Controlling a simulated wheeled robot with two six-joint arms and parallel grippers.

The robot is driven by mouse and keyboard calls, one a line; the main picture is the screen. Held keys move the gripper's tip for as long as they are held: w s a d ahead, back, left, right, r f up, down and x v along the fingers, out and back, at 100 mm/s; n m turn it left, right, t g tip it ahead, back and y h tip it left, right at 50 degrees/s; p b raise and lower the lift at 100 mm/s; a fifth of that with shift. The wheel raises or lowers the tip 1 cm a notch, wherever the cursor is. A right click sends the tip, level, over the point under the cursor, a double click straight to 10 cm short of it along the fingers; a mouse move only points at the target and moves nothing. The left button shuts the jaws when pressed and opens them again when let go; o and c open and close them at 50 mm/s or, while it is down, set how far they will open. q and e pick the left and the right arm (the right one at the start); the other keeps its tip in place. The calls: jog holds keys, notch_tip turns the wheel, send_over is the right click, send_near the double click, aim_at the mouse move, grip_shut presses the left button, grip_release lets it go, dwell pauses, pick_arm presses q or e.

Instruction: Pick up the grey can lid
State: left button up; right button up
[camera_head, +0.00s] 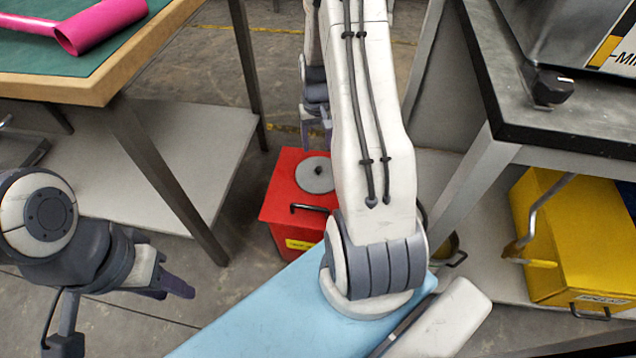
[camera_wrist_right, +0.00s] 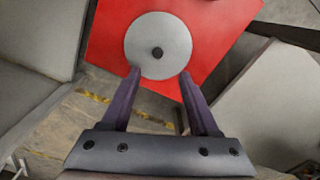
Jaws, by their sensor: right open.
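The grey can lid (camera_head: 315,178) is a round disc with a small dark knob, lying on top of a red box-shaped can (camera_head: 280,200). In the right wrist view the lid (camera_wrist_right: 172,35) lies just beyond the fingertips, on the can's red top (camera_wrist_right: 225,30). My right gripper (camera_head: 317,140) is open and empty above the can; its purple fingers (camera_wrist_right: 160,75) are apart, and the lid is not between them. My left gripper (camera_head: 182,287) is low at the left, away from the can, seen side-on, so its opening cannot be told.
A green-topped table (camera_head: 110,92) with a pink roll (camera_head: 105,22) stands at the left, with a low shelf (camera_head: 190,160) beneath. A dark bench (camera_head: 560,120) stands at the right, with a yellow container (camera_head: 570,240) on its lower shelf.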

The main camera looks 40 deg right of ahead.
jog(key=b, duration=0.2)
send_over(318, 168)
notch_tip(318, 168, down, 6)
jog(key=shift+s+r, duration=0.1)
jog(key=shift+r, duration=0.15)
notch_tip(318, 168, down, 4)
jog(key=shift+f+b, duration=0.15)
jog(key=shift+b, duration=1)
jog(key=shift+f, duration=0.4)
jog(key=shift+r, duration=0.1)
grip_shut()
